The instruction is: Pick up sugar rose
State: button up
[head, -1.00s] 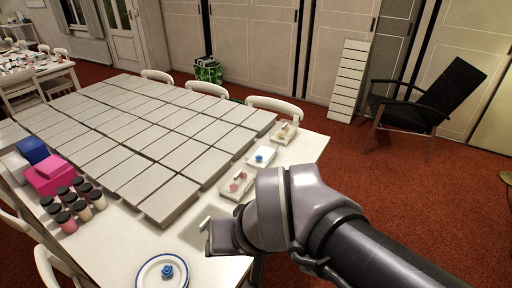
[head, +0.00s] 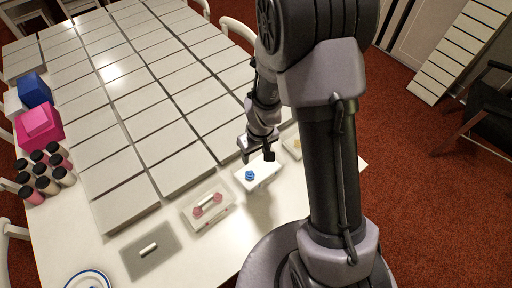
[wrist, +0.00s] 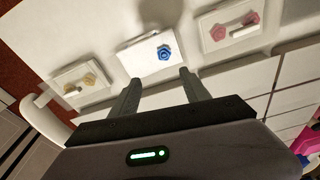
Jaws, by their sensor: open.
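A blue sugar rose (head: 250,175) sits on a white tray (head: 268,173) near the table edge. My gripper (head: 258,154) is just behind the blue rose, above the tray. In the wrist view, my gripper (wrist: 160,77) is open and empty, and the blue rose (wrist: 164,53) shows just beyond the fingertips on its tray (wrist: 137,58). Pink roses (head: 197,212) lie beside a small white piece on another tray (head: 224,214). Yellow roses (wrist: 89,79) lie on a third tray, clear in the wrist view and mostly hidden by my arm in the head view.
Several pale slabs (head: 150,110) cover most of the table. A grey tray (head: 165,254) with a white piece and a blue-rimmed plate (head: 78,279) are at the front. Dark-lidded jars (head: 45,172) and pink (head: 40,128) and blue (head: 34,90) boxes stand at left.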

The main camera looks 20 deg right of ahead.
jog(key=b, duration=0.5)
send_over(250, 174)
jog(key=f, duration=0.8)
jog(key=s+f, duration=0.1)
jog(key=f, duration=0.3)
jog(key=shift+d, duration=0.1)
jog(key=f+b, duration=0.1)
jog(key=f, duration=0.1)
jog(key=w+f+b, duration=0.1)
jog(key=f+b, duration=0.1)
jog(key=shift+f, duration=0.3)
jog(key=shift+r, duration=0.1)
grip_shut()
